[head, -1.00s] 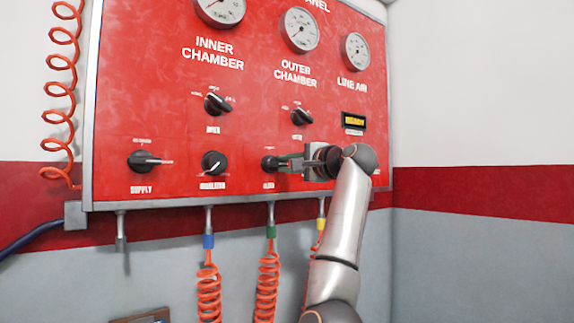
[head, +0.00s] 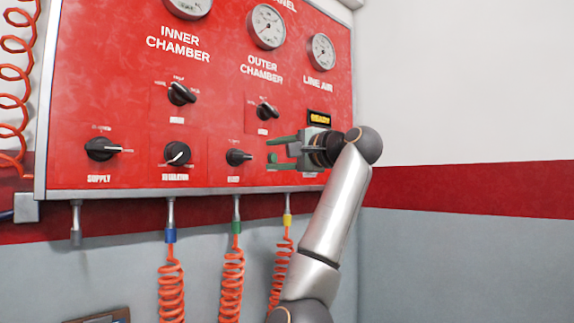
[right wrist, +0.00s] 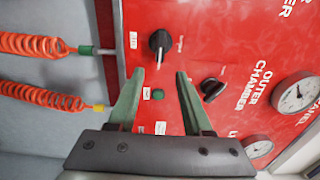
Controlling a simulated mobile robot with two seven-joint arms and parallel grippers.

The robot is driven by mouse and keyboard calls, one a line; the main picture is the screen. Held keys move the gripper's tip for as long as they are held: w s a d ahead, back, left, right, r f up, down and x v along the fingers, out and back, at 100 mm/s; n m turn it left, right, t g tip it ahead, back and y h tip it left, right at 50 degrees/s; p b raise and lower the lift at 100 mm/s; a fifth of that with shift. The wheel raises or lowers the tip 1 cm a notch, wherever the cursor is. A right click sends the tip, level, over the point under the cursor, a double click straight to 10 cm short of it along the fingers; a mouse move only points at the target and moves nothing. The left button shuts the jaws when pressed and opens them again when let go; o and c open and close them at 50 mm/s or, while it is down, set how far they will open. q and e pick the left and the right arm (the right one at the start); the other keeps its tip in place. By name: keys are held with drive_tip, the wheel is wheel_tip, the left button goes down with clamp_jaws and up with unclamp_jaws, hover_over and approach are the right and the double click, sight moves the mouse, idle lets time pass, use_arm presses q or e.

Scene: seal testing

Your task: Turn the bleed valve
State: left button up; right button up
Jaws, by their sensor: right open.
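The bleed valve appears to be the black knob (head: 238,157) in the panel's lower row, above the green-collared hose; its label is too blurred to read. Its pointer points right in the head view. In the right wrist view the same knob (right wrist: 159,43) sits just beyond the fingertips. My right gripper (head: 267,155) is open and empty, to the right of the knob and apart from it. Its green fingers also show in the right wrist view (right wrist: 160,73), either side of a small green button (right wrist: 158,94). My left gripper is not in view.
The red panel (head: 100,95) carries a supply knob (head: 102,149), a regulator knob (head: 177,153), two upper selector knobs (head: 181,93) (head: 266,111) and several gauges. Coiled orange hoses (head: 171,285) hang below. The wall (head: 460,85) at right is bare.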

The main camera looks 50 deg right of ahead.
drive_tip(key=s, duration=0.4)
drive_tip(key=shift+a+b, duration=0.25)
drive_tip(key=shift+b, duration=0.15)
